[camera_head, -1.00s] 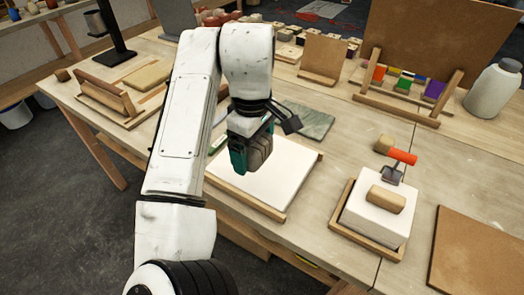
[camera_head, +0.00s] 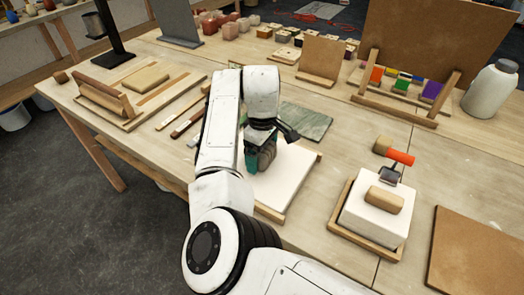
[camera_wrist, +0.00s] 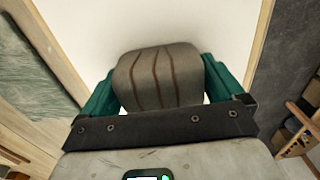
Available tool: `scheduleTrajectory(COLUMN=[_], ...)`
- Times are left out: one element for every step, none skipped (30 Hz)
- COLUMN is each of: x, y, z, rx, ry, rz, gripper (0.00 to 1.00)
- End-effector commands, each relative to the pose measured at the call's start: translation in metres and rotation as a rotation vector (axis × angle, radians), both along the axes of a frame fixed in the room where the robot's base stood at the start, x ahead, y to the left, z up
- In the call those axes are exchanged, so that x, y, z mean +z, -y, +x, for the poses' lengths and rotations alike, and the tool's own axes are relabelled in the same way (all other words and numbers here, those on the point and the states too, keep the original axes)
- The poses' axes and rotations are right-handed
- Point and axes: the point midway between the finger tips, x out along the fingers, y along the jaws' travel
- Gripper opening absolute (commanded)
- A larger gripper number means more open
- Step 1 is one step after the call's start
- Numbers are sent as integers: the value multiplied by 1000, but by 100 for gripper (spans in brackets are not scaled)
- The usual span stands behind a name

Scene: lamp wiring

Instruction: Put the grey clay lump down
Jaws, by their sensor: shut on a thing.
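The grey clay lump (camera_wrist: 160,80) shows in the wrist view as a rounded block with dark stripes, held between the green fingers of my gripper (camera_wrist: 162,92). In the head view my gripper (camera_head: 262,158) is over the left part of a white board (camera_head: 285,178) with a wooden edge strip. The lump (camera_head: 267,155) is partly hidden there by the fingers and arm. It is low over the board; I cannot tell whether it touches. The white surface also fills the wrist view behind the lump (camera_wrist: 190,25).
A green-grey slab (camera_head: 304,122) lies just behind the board. Wooden-handled tools (camera_head: 187,122) lie to its left. A white block in a wooden tray (camera_head: 372,217) stands to the right, with a wooden piece and an orange-handled roller on it. The board's right part is clear.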

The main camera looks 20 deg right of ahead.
Motion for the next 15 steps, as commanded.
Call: scheduleTrajectory(x=[-1, -1, -2, -2, -1, -1, -1, -1, -2, -2, -3, -4, -5, -5, -5], y=[0, 0, 0, 0, 0, 0, 0, 0, 0, 0, 0, 0, 0, 0, 0], z=[0, 0, 0, 0, 0, 0, 0, 0, 0, 0, 0, 0, 0, 0, 0], rx=[0, 0, 0, 0, 0, 0, 0, 0, 0, 0, 0, 0, 0, 0, 0], ry=[1, 2, 2, 2, 2, 2, 2, 2, 2, 1, 1, 1, 1, 1, 1], rz=[0, -1, -1, -1, -1, -1, -1, -1, -1, -2, -2, -2, -1, -1, -1], gripper=[34, 34, 34, 34, 34, 34, 34, 34, 34, 34, 34, 34, 98, 100, 100])
